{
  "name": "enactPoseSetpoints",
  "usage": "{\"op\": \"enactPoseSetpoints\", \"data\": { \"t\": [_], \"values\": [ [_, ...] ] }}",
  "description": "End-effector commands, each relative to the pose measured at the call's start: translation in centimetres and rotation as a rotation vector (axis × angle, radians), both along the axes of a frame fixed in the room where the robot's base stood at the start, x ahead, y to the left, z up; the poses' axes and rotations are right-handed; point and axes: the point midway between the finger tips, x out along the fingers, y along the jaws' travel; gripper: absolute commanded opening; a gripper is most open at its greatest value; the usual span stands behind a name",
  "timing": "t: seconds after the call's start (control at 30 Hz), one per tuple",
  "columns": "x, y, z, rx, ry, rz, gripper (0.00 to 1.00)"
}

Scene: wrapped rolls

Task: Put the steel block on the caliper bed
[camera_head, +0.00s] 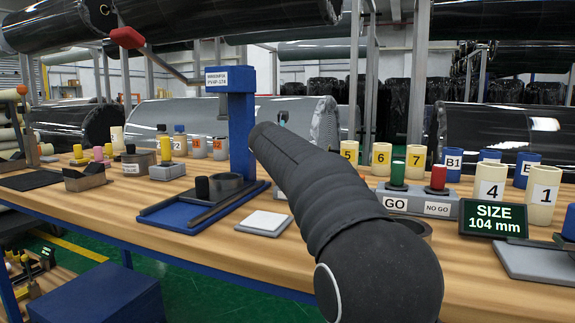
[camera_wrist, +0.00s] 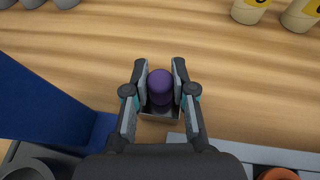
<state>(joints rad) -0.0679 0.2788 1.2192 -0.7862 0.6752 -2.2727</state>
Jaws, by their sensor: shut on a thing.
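My gripper (camera_wrist: 157,85) is shut on a purple-knobbed block in the wrist view. The purple knob (camera_wrist: 160,84) sits between the two fingers. Part of the block's grey metal body (camera_wrist: 158,114) shows below it, and the rest is hidden by the fingers. The bench top shows around the block; I cannot tell whether it touches the bench. In the head view my arm hides the block and nearly all of the gripper. No part is labelled as the caliper bed; a grey plate (camera_head: 540,262) lies beside the display reading SIZE 104 mm (camera_head: 493,220).
A blue post stand (camera_head: 238,130) rises just left of my arm; its blue side also fills the left of the wrist view (camera_wrist: 40,95). A white pad (camera_head: 265,221) lies in front of it. GO and NO GO gauges (camera_head: 418,204) and numbered cups (camera_head: 490,185) stand at right.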

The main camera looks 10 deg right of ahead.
Motion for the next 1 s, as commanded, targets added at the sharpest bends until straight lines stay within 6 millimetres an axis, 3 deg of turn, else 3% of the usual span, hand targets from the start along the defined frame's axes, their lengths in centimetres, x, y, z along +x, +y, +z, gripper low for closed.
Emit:
{"op": "enactPoseSetpoints", "data": {
  "t": [0.27,0.3,0.4,0.77,1.0],
  "values": [
    [0.0,0.0,0.1,0.000,-0.003,0.001,0.00],
    [0.0,0.0,-0.1,0.001,0.000,0.000,0.30],
    [0.0,0.0,-0.1,0.001,0.000,0.000,0.50],
    [-0.1,0.1,0.3,0.001,-0.001,0.001,0.50],
    [-3.0,1.4,1.6,0.002,-0.003,0.002,0.50]
  ]
}}
